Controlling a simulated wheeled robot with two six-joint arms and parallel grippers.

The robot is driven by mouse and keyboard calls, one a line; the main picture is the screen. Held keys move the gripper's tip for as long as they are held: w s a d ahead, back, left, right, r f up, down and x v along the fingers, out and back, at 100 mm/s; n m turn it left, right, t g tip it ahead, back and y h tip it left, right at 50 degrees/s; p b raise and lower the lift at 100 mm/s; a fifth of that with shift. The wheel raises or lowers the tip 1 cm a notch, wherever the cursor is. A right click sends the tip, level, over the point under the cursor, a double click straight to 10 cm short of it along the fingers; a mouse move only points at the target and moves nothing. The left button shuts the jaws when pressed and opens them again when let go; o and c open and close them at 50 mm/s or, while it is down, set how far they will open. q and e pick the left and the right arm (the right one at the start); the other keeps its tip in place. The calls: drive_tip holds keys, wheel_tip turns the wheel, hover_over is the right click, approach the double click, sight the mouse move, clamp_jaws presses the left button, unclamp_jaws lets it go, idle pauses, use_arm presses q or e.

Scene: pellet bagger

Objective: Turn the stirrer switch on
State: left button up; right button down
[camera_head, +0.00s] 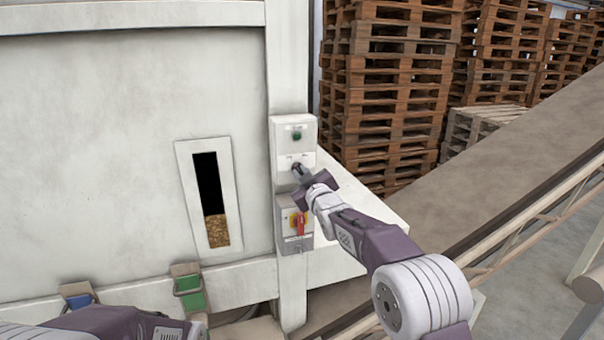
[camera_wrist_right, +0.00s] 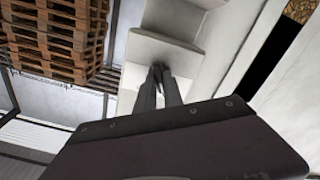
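A light grey control box (camera_head: 295,130) sits on the machine's white post, with a green round button or lamp near its top and small markings below. My right gripper (camera_head: 298,169) is at the lower part of this box. Its fingers cover the spot where a switch knob would be, so the stirrer switch is hidden. In the right wrist view the two fingers (camera_wrist_right: 160,70) run close together and their tips reach the pale box face; whether they grip a knob between them is unclear. My left arm shows at the bottom left, but its gripper cannot be seen.
A sight window (camera_head: 218,228) shows pellets. Green (camera_head: 190,292) and blue (camera_head: 78,300) parts are at lower left. A conveyor belt (camera_head: 480,195) and pallet stacks (camera_head: 385,90) stand right.

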drive_tip(key=shift+r, duration=0.1)
drive_tip(key=shift+m, duration=0.3)
drive_tip(key=shift+m+b, duration=0.35)
drive_tip(key=shift+m, duration=0.25)
drive_tip(key=m, duration=0.2)
drive_tip(key=shift+m, duration=0.3)
drive_tip(key=m, duration=0.3)
drive_tip(key=shift+r, duration=0.15)
drive_tip(key=shift+d+r+m, duration=0.1)
drive_tip(key=shift+m, duration=2.1)
drive_tip(key=c, duration=1.5)
unclamp_jaws()
drive_tip(key=shift+o, duration=0.2)
drive_tip(key=shift+d, duration=0.1)
